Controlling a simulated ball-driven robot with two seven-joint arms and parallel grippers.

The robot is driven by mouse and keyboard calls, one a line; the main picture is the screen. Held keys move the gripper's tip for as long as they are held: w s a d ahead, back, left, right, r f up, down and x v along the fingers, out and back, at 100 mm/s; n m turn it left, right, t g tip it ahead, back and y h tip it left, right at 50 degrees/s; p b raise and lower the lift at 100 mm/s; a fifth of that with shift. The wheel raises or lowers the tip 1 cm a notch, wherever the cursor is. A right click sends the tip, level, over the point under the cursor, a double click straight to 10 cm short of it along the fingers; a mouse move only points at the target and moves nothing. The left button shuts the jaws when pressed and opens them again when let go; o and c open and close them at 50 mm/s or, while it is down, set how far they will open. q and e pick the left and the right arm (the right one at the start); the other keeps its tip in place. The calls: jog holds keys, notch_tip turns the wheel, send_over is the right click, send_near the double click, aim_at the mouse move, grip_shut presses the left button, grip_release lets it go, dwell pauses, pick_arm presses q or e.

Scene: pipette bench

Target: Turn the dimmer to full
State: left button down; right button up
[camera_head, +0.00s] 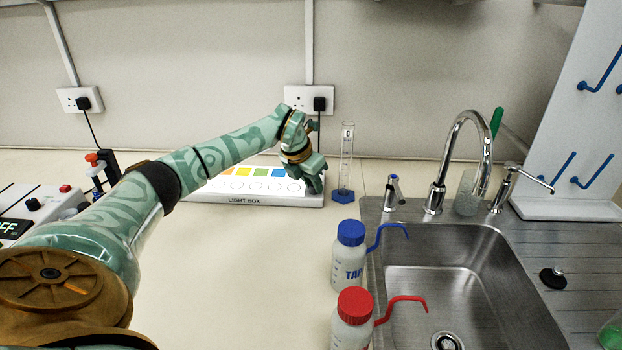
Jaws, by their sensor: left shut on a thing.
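The light box (232,199) lies on the bench near the back wall, its top glowing white with a row of coloured squares and a row of circles. My left arm reaches across from the left. My left gripper (314,178) points down at the right end of the light box and is shut on the dimmer there. The gripper's fingers hide the dimmer, so its setting cannot be read. My right gripper is not in view.
A measuring cylinder (346,160) stands close right of my left gripper. A blue-capped wash bottle (349,262) and a red-capped one (353,325) stand left of the sink (470,270). The bench's front middle is clear.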

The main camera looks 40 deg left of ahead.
pick_arm(q)
jog(key=shift+a+r+m+h+p, duration=0.1)
jog(key=shift+r+m+h+p, duration=0.1)
jog(key=shift+m+h+p, duration=0.45)
jog(key=shift+m, duration=0.95)
jog(key=shift+f+m+g+h, duration=0.15)
jog(key=shift+m+g+h, duration=0.2)
jog(key=shift+m, duration=0.75)
jog(key=shift+w+a+m, duration=0.1)
jog(key=shift+m, duration=0.2)
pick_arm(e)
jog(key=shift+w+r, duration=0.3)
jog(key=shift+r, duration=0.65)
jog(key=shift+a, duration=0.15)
pick_arm(q)
jog(key=c, duration=1.2)
grip_release()
jog(key=shift+c, duration=0.2)
jog(key=p+v, duration=0.4)
jog(key=v, duration=1.2)
jog(key=shift+a, duration=0.25)
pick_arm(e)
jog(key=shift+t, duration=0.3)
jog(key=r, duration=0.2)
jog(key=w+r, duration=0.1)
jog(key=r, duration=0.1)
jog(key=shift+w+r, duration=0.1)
